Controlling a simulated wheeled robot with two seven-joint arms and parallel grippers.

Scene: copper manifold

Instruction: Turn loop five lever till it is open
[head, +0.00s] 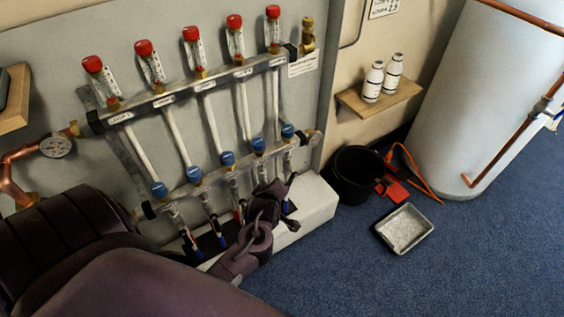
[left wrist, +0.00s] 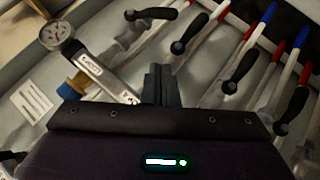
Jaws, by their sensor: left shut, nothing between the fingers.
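The loop five lever is black with a ball end. It is at the top of the left wrist view (left wrist: 152,14), nearest the gauge end of the lower bar. It lies at a different angle from its neighbouring levers, more across the picture. My left gripper (left wrist: 160,80) is shut and empty, with a visible gap between its fingertips and this lever in the picture. In the head view my left gripper (head: 270,192) is in front of the lower right end of the manifold and hides part of the right-hand valves. My right gripper is not in view.
The other black levers (left wrist: 240,70) stand close beside it, with red and blue pipes. A round gauge (left wrist: 58,35) ends the lower bar. A white plinth (head: 312,205) lies below. A black bucket (head: 352,178) and grey tray (head: 405,229) are on the blue floor to the right.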

